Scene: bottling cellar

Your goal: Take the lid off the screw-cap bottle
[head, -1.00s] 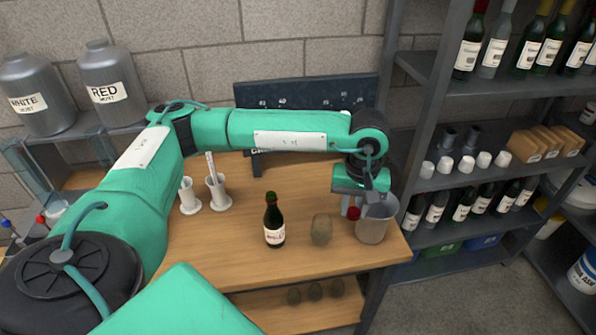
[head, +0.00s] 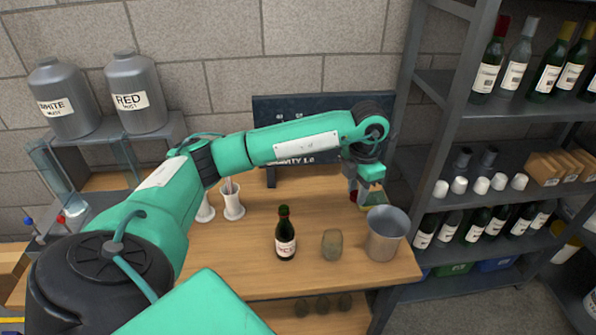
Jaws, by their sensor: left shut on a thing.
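A dark green bottle (head: 285,240) with a pale label stands upright on the wooden bench. Its top is dark, and the picture is too small to tell whether a lid is on it. My left gripper (head: 358,192) is above the back right of the bench, beyond the grey bucket and well to the right of the bottle. It is shut on a small red thing (head: 353,196), which its fingers partly hide; it may be a cap. A pale greenish cone-shaped thing (head: 374,198) shows just below the gripper. My right gripper is out of view.
A grey bucket (head: 387,236) stands at the bench's right end. A rough, brownish-green jar (head: 332,245) is between it and the bottle. White cylinders (head: 232,205) stand at the back left. A steel shelf (head: 428,160) with bottles rises at the right. The bench front left is clear.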

